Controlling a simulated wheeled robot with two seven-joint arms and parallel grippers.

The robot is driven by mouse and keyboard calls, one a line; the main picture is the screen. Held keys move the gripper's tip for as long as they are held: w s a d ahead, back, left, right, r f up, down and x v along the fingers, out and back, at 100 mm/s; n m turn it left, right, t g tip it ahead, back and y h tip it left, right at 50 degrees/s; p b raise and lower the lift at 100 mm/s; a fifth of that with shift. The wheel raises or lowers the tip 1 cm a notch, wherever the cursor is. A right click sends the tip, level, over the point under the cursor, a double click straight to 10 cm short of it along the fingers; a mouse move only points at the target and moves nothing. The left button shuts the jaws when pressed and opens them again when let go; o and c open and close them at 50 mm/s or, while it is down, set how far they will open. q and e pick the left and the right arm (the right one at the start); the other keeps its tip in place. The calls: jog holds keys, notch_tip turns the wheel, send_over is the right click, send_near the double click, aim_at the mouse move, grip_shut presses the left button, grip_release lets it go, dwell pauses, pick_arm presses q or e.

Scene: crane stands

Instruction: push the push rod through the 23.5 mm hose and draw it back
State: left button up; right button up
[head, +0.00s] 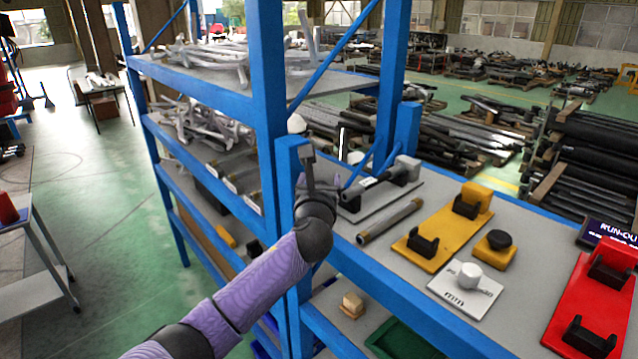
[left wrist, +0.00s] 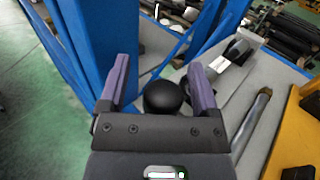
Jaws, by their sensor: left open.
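My left gripper (head: 309,168) is beside the blue post at the left end of the bench. In the left wrist view its two purple fingers (left wrist: 158,64) are apart, with a round black knob (left wrist: 163,97) showing between them. I cannot tell whether they touch it or whether it belongs to the push rod. A grey cylindrical piece with a white label (head: 372,182) lies in black holders on a grey plate; it also shows in the left wrist view (left wrist: 227,62). A bare grey tube with brownish ends (head: 390,221) lies in front of it. Which one is the hose is unclear. My right gripper is out of view.
A yellow stand (head: 425,252) and a red stand (head: 570,318) carry black cradles. Between them are a yellow block with a black knob (head: 495,250) and a white plate (head: 445,287). A blue post (head: 270,100) rises close to my left arm.

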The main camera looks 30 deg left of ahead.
pick_arm(q)
jog(key=v, duration=1)
jog(key=shift+b, duration=0.35)
